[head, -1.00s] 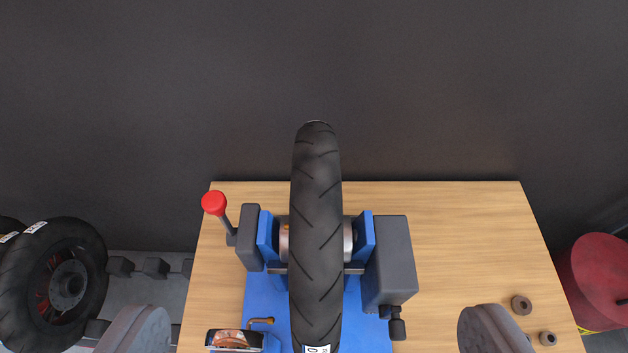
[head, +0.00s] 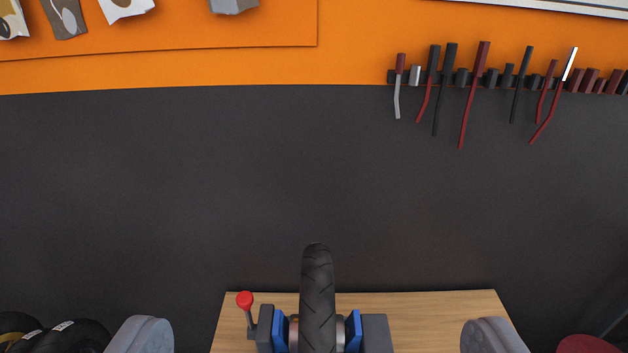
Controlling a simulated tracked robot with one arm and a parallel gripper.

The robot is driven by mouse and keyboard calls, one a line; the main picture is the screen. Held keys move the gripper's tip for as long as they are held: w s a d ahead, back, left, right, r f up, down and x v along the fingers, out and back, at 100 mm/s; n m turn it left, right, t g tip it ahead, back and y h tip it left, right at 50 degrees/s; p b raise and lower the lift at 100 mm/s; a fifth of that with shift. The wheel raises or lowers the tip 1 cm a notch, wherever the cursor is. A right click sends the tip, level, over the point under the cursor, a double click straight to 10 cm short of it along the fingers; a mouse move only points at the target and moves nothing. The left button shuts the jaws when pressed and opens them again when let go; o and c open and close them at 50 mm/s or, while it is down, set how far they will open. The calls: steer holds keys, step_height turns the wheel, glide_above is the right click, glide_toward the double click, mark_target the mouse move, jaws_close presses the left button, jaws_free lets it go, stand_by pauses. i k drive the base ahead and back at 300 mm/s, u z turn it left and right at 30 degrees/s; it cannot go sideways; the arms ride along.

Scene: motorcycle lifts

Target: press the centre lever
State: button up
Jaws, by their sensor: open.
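A lever with a red ball knob (head: 244,299) stands on the left side of a blue and dark grey wheel stand (head: 375,333). Its thin grey stem leans up and to the left. It is the only lever I see on the stand, whose lower part is cut off by the bottom edge. A black tyre (head: 318,295) stands upright in the middle of the stand. My gripper (head: 316,336) is open, its two rounded grey fingers wide apart at the bottom left and bottom right. The knob appears between them, nearer the left finger, with no contact visible.
The stand is on a wooden bench top (head: 445,310) against a dark wall (head: 180,190). Hand tools (head: 470,95) hang on an orange panel at upper right. Tyres (head: 65,338) show at lower left and a red round object (head: 588,345) at lower right.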

mark_target(245, 300)
steer(key=u, duration=1.6)
steer(key=k, duration=0.75)
steer(key=z, duration=1)
steer(key=i, duration=1)
